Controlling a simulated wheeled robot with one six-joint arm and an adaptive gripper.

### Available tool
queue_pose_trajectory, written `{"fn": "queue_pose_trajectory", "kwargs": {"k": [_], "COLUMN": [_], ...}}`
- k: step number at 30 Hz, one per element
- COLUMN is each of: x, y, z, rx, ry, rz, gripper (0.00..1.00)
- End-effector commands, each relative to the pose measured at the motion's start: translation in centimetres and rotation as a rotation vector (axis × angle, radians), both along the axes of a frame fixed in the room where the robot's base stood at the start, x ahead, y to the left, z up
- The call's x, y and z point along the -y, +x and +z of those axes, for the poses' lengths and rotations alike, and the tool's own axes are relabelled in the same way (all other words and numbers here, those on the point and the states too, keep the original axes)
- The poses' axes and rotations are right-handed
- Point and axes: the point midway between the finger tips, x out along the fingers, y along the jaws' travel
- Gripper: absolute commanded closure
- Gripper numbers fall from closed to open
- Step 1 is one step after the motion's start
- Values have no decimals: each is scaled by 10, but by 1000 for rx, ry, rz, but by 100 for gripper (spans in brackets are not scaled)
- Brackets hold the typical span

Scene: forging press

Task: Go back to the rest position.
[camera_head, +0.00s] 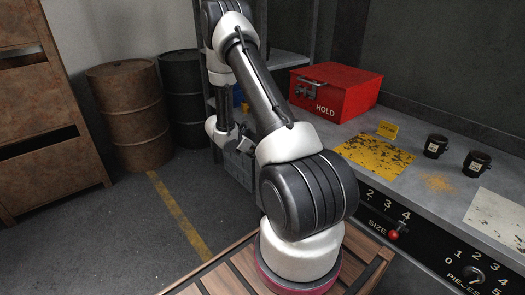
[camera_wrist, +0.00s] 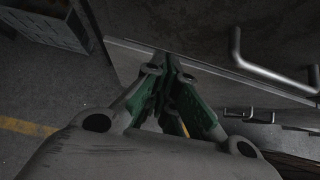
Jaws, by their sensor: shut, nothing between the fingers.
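My arm stands folded in the middle of the head view, its base on a slatted wooden platform (camera_head: 235,270). My gripper shows in the wrist view (camera_wrist: 168,60) with its green-grey fingers converging to shut tips and nothing held between them. In the head view the gripper is not clearly seen, hidden behind or blended with my arm links. In the wrist view the fingertips point toward a pale panel edge (camera_wrist: 128,58) and a dark front with a metal handle (camera_wrist: 265,70); I cannot tell the exact gap.
A grey bench at right carries a red HOLD box (camera_head: 335,92), a worn yellow plate (camera_head: 375,155), two black cups (camera_head: 436,146) (camera_head: 476,163) and a pale plate (camera_head: 500,222). A red knob (camera_head: 393,235) sits on its front. Rusty (camera_head: 130,115) and dark (camera_head: 185,95) barrels stand at left; open floor lies before them.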

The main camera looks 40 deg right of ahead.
Motion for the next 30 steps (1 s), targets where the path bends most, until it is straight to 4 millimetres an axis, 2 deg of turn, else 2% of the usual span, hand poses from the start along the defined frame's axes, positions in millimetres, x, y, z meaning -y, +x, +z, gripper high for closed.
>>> {"fn": "queue_pose_trajectory", "kwargs": {"k": [1, 3, 9, 15, 23, 26, 28, 30], "x": [-10, -22, -51, -64, -64, -60, -58, -58], "y": [3, 2, 2, 1, -1, -21, -47, -74], "z": [14, 26, 54, 66, 68, 66, 63, 74], "rx": [7, 7, 4, 3, 18, 30, 29, 52], "ry": [-3, -2, 1, 1, -4, -5, -4, -4], "rz": [4, 3, 3, 1, -24, -131, -237, -371], "gripper": [100, 100, 100, 100, 100, 100, 100, 100]}}
